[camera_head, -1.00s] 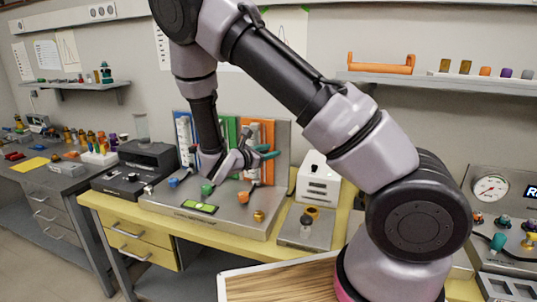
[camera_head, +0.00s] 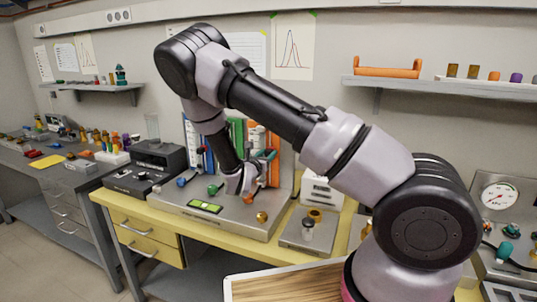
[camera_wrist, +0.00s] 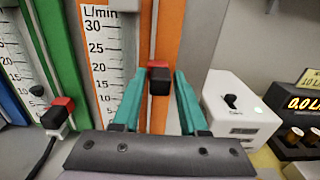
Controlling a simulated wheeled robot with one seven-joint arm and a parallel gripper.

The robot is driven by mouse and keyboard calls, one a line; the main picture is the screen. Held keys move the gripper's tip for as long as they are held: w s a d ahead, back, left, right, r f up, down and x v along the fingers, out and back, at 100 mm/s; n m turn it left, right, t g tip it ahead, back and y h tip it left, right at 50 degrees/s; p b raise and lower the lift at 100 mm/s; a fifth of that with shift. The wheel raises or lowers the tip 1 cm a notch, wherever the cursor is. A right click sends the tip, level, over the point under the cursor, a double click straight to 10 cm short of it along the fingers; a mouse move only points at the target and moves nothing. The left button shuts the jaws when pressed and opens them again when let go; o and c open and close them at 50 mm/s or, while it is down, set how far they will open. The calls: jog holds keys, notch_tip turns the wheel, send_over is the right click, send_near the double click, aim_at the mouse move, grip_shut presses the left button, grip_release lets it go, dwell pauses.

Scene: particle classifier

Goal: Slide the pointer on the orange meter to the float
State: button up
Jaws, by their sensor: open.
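The orange meter (camera_wrist: 168,45) fills the middle of the wrist view, with a white L/min scale (camera_wrist: 101,60) on its left side. Its pointer, a block with a red top and black front (camera_wrist: 159,80), sits between my teal fingertips, with a gap visible on each side. My gripper (camera_wrist: 158,88) is open around the pointer. I cannot make out the orange meter's float; the fingers cover the lower part of its tube. In the head view the orange meter (camera_head: 273,143) stands at the right of the panel, partly behind my gripper (camera_head: 262,160).
The green meter (camera_wrist: 52,28) with its own red and black pointer (camera_wrist: 58,115) is just left. A white box with a black switch (camera_wrist: 240,110) stands close on the right. Knobs and a green display (camera_head: 206,207) are on the base below the meters.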

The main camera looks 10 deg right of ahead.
jog(key=shift+w+d, duration=0.35)
jog(key=shift+w, duration=0.1)
grip_shut()
jog(key=shift+f, duration=0.1)
dwell(1.1)
